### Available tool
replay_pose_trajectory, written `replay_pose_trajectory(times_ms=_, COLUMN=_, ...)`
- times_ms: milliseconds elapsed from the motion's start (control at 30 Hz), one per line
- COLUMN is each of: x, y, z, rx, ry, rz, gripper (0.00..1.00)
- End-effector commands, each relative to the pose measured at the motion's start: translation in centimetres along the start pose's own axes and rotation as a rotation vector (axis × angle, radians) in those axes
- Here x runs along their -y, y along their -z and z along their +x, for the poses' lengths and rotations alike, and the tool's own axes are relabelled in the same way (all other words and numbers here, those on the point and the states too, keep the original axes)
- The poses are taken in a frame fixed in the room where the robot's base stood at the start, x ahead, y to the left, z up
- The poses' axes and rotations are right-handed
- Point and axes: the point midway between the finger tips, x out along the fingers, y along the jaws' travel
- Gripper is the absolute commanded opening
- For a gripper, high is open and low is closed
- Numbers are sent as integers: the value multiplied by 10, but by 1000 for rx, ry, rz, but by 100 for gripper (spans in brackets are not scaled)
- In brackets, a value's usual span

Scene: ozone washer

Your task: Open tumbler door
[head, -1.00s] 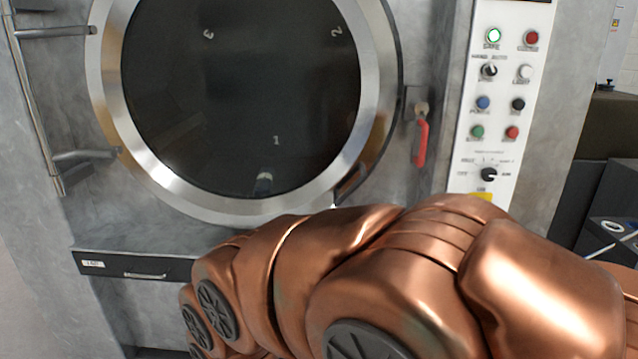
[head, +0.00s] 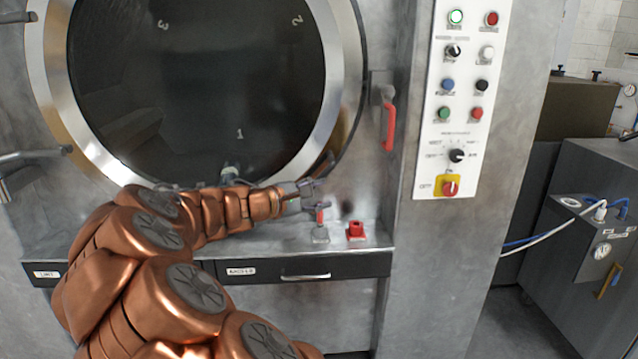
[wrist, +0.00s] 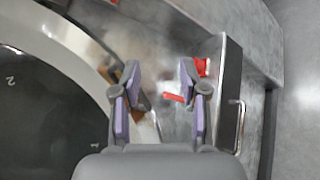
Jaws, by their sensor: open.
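The tumbler door (head: 330,95) is a large round steel ring with a dark glass window, and it looks shut in the head view. Its ring also shows at the left of the wrist view (wrist: 75,45). A red-handled latch (head: 389,125) hangs down just right of the door. My gripper (head: 312,193) is at the door's lower right edge, above the ledge, with nothing seen between its fingers. In the wrist view my gripper (wrist: 158,75) has its two purple-padded fingers spread apart.
A small red-handled valve (head: 320,232) and a red block (head: 356,231) stand on the ledge below the gripper. A control panel (head: 465,100) with buttons and knobs is at the right. A drawer front (head: 300,268) runs under the ledge. Grey cabinets (head: 590,190) stand farther right.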

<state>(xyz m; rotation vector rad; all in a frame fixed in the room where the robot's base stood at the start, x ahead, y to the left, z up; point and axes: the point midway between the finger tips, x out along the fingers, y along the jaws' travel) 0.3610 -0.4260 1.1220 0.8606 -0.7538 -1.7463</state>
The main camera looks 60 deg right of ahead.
Motion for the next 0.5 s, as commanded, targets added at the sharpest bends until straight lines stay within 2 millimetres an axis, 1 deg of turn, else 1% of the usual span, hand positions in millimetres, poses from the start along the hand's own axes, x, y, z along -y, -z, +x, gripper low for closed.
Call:
replay_pose_trajectory(times_ms=33, x=-8, y=16, z=12, rx=14, ry=-51, rz=-69, gripper=43)
replay_pose_trajectory(times_ms=100, x=-21, y=36, z=23, rx=20, ry=-120, rz=-162, gripper=43)
replay_pose_trajectory(times_ms=200, x=-31, y=64, z=35, rx=21, ry=-195, rz=-278, gripper=43)
replay_pose_trajectory(times_ms=300, x=-36, y=86, z=42, rx=17, ry=-247, rz=-363, gripper=43)
replay_pose_trajectory(times_ms=400, x=-36, y=100, z=47, rx=11, ry=-274, rz=-414, gripper=43)
replay_pose_trajectory(times_ms=500, x=-38, y=105, z=50, rx=8, ry=-285, rz=-435, gripper=43)
